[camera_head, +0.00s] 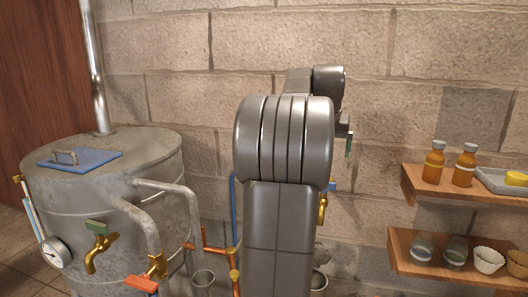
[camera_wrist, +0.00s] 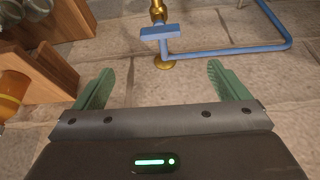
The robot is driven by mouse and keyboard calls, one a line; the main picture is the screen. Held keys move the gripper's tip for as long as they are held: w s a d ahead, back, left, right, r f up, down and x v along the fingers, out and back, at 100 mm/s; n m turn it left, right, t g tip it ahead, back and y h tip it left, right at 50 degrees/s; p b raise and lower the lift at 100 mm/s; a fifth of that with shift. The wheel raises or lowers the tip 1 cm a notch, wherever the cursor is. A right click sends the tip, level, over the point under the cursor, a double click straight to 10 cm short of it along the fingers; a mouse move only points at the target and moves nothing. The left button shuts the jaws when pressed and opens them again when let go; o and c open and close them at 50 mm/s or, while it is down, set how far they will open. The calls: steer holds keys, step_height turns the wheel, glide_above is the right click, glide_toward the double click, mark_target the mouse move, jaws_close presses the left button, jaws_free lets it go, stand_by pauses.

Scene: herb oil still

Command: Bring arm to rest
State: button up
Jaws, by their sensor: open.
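My arm stands folded in the middle of the head view, in front of the stone wall. My gripper shows in the wrist view (camera_wrist: 165,88), with its two green fingers spread wide apart and nothing between them. Beyond the fingers in the wrist view are a blue-handled brass valve (camera_wrist: 160,32) and a blue pipe (camera_wrist: 230,50) on the stone wall, apart from the fingers.
A metal still (camera_head: 100,190) with a blue lid handle plate (camera_head: 80,160), gauge (camera_head: 55,252) and taps stands at the left. Wooden shelves at the right hold amber bottles (camera_head: 434,163), a tray (camera_head: 490,178), jars and cups. Copper pipes (camera_head: 215,249) run low beside the arm.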

steer(key=p+x, duration=0.2)
steer(key=x, duration=1.2)
steer(key=shift+s+d+n+y, duration=0.15)
steer(key=shift+n+y, duration=0.25)
steer(key=shift+n, duration=0.6)
steer(key=n+y, duration=0.1)
steer(key=n, duration=0.2)
steer(key=n+y, duration=0.1)
steer(key=n, duration=0.1)
steer(key=n+y, duration=0.1)
steer(key=n, duration=0.2)
steer(key=shift+d+g, duration=0.1)
steer(key=shift+g, duration=0.2)
steer(key=shift+f+m, duration=0.15)
steer(key=shift+m, duration=0.15)
steer(key=shift+m+h+b, duration=0.4)
steer(key=shift+m+b, duration=0.3)
steer(key=shift+b, duration=0.05)
steer(key=shift+m+b, duration=0.45)
steer(key=shift+m, duration=0.25)
steer(key=shift+m+h+b, duration=0.5)
steer(key=shift+m, duration=0.3)
